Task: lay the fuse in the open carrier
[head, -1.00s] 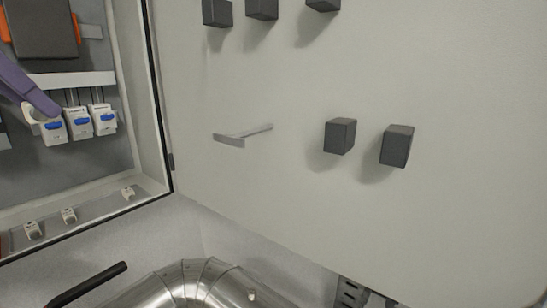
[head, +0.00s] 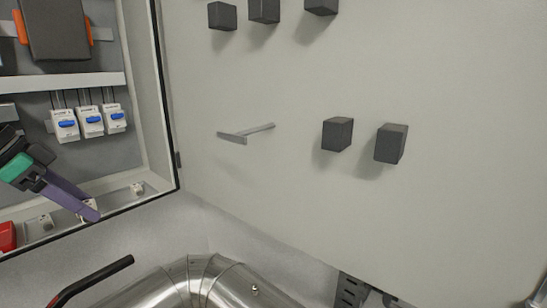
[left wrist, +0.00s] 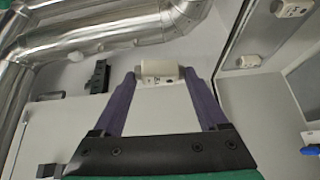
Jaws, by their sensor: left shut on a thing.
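My left gripper (head: 90,211), with purple fingers, is shut on a pale fuse (left wrist: 158,70), which lies crosswise between the fingertips in the left wrist view. In the head view the gripper is low in front of the cabinet's bottom ledge, and the fuse is mostly covered by the fingers. Three white carriers with blue handles, left (head: 65,124), middle (head: 90,120) and right (head: 115,117), sit in a row above and apart from the gripper. I cannot tell which one is open. My right gripper is not in view.
Pale small fuse-like parts (head: 137,188) (head: 45,222) stand on the cabinet ledge. A red block (head: 7,237) is at its left. The large pale door (head: 270,200) carries a grey handle (head: 232,137) and dark blocks. A shiny pipe (head: 205,280) and a black-and-red bar (head: 95,278) lie below.

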